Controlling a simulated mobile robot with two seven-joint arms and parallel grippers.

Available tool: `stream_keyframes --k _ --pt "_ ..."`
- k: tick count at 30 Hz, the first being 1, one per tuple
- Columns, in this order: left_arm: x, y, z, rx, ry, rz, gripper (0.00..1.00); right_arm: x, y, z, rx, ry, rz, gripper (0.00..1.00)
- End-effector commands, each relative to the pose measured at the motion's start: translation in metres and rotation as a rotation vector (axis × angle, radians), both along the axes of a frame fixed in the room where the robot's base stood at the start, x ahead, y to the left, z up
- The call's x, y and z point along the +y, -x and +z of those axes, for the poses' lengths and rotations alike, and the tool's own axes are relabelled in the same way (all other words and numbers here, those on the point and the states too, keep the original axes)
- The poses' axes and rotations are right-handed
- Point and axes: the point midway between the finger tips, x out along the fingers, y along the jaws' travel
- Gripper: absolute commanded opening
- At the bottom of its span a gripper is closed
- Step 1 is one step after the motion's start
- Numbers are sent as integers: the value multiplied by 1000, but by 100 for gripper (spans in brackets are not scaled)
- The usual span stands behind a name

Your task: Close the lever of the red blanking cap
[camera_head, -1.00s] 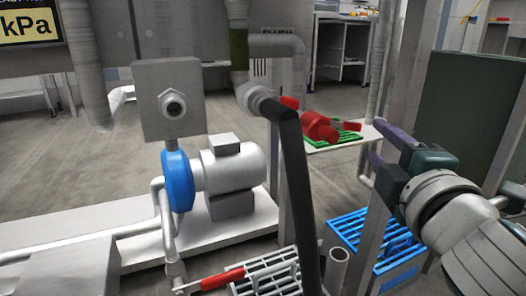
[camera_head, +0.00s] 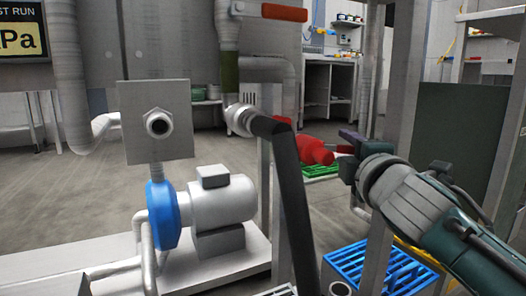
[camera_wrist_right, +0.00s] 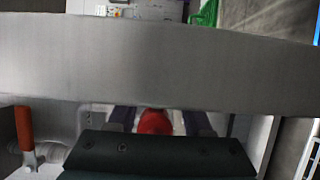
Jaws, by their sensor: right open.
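The red blanking cap (camera_head: 312,149) sits behind the black hose, just right of the pipe in the head view. Its red lever (camera_head: 344,149) sticks out to the right, towards my right gripper. My right gripper (camera_head: 347,143), with dark purple fingers, is open at the lever's right end; I cannot tell whether it touches. In the right wrist view a rounded red part (camera_wrist_right: 155,122) shows between the two open fingers (camera_wrist_right: 160,120), partly hidden by the gripper body and a wide grey bar. My left gripper is in neither view.
A black hose (camera_head: 290,205) runs down in front of the cap. A grey post (camera_head: 395,110) stands close to my right arm. A green grate (camera_head: 322,170) lies below the cap and a blue crate (camera_head: 375,265) lower right. The pump (camera_head: 222,205) stands left.

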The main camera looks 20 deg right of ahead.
Motion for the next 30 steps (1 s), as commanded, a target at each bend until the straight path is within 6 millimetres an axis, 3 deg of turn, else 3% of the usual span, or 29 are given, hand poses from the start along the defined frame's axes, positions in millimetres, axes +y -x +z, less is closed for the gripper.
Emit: stream_keyframes --k 5,18,30 --pt "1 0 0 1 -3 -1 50 0 0 0 0 0 0 49" --pt "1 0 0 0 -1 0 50 0 0 0 0 0 0 0" --pt "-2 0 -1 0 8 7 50 1 0 -1 0 -1 -4 0"
